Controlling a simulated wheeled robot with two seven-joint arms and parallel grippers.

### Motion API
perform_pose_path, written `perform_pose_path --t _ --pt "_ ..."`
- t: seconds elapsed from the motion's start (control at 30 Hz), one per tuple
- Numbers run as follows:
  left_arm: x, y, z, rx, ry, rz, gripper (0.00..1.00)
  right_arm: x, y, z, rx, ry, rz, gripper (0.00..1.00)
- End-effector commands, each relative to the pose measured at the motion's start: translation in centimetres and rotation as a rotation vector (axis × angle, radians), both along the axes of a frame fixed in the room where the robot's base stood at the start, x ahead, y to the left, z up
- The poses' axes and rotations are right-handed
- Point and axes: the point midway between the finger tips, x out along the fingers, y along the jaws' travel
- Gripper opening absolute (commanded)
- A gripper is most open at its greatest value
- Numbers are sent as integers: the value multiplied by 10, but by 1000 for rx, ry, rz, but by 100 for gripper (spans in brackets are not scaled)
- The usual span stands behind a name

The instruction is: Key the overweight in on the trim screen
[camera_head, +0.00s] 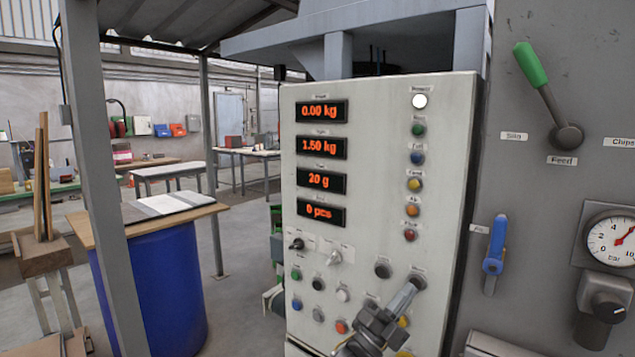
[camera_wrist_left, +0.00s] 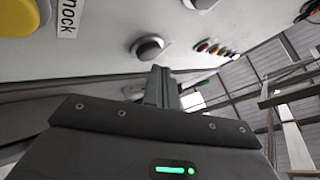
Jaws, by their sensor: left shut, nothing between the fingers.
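The pale control panel (camera_head: 375,140) fills the middle of the head view. Its four orange readouts show 0.00 kg (camera_head: 322,111), what looks like 1.50 kg (camera_head: 322,147), 20 g (camera_head: 321,180) and 0 pcs (camera_head: 322,214). My left gripper (camera_head: 409,291) is shut and empty at the panel's lower right. Its tips are just below a dark round button (camera_head: 418,281); I cannot tell if they touch. In the left wrist view the shut fingers (camera_wrist_left: 160,72) point toward a grey-capped button (camera_wrist_left: 149,47), near a label ending in "nock" (camera_wrist_left: 68,18). My right gripper is not in view.
A column of lamps (camera_head: 416,157) runs down the panel's right side, the white top one bright. Switches and small coloured buttons (camera_head: 318,284) sit lower left. A green-handled lever (camera_head: 531,66), blue valve handle (camera_head: 494,245) and pressure gauge (camera_head: 612,239) are at right.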

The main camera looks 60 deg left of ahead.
Motion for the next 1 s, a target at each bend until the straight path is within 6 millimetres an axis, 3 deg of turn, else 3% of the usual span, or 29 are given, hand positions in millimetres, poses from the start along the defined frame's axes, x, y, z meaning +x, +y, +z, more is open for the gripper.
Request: perform_pose_path --t 0.33,1.0 --pt "6 2 0 0 0 0 0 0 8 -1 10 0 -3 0" --pt "11 4 0 0 0 0 0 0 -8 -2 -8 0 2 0"
